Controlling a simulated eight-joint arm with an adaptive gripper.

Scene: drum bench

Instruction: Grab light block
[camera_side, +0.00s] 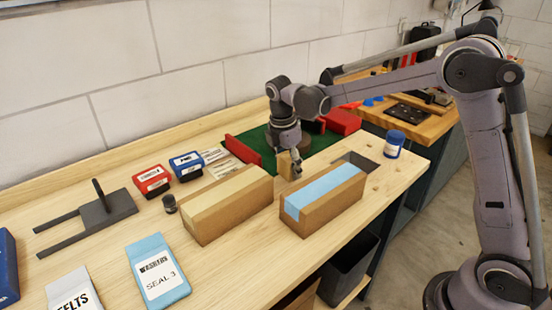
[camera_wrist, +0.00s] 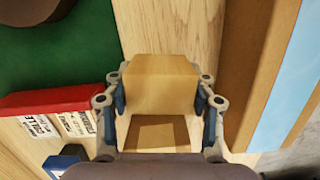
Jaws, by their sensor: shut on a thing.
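The light block is a pale wooden block (camera_wrist: 158,85). In the wrist view it sits between the two fingers of my gripper (camera_wrist: 160,100), which touch it on its left and right sides. In the side view my gripper (camera_side: 297,168) points down at the bench, and the block (camera_side: 285,164) shows partly behind the fingers. A darker square shows below the block in the wrist view; I cannot tell whether it is shadow. I cannot tell whether the block touches the bench top.
Two cardboard boxes, one with a tan top (camera_side: 228,203) and one with a blue strip (camera_side: 323,197), stand close in front of my gripper. A green mat (camera_side: 262,148) with a red edge lies behind.

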